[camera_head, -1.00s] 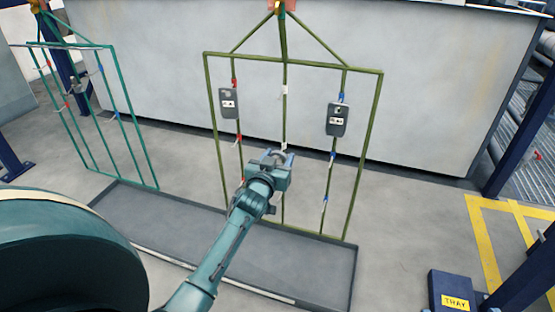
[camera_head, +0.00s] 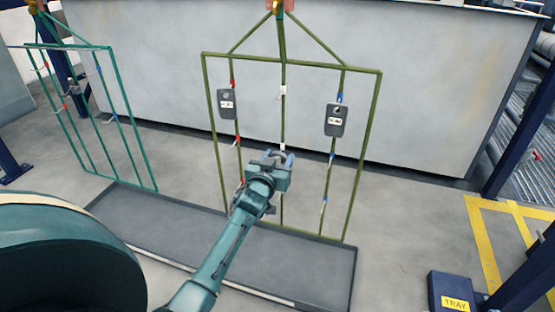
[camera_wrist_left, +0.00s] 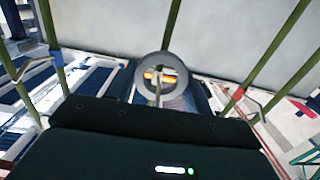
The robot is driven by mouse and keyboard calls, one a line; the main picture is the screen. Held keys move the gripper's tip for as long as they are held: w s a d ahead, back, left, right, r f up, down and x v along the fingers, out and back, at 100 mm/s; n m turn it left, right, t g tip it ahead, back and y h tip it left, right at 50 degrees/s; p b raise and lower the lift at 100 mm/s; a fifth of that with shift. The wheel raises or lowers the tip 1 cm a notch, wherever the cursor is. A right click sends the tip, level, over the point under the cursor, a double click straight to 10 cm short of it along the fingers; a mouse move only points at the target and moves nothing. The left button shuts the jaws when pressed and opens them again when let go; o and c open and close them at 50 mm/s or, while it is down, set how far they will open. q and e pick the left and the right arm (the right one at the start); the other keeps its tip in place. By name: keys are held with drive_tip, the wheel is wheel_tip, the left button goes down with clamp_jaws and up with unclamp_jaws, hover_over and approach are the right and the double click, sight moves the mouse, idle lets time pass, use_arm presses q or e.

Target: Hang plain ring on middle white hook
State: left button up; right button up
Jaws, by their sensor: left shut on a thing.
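The olive rack (camera_head: 377,110) hangs with red hooks on its left rod, white hooks on its middle rod and blue hooks on its right rod. The middle white hook (camera_head: 283,147) shows just above my left gripper (camera_head: 277,157), which is in front of the middle rod. In the left wrist view, the plain grey ring (camera_wrist_left: 146,64) stands face-on beyond the dark gripper body, in line with the middle rod. A pale hook-like piece shows across its opening; I cannot tell whether it passes through. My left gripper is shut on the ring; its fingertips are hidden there. My right gripper is out of view.
Two dark tagged parts, left (camera_head: 227,104) and right (camera_head: 336,119), hang on the side rods. A teal rack (camera_head: 133,130) hangs at the left. A grey drip tray (camera_head: 325,265) lies below. A blue post (camera_head: 515,130) stands at the right.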

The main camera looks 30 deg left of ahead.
use_arm(q)
drive_tip(key=shift+f, duration=0.2)
drive_tip(key=o, duration=1.2)
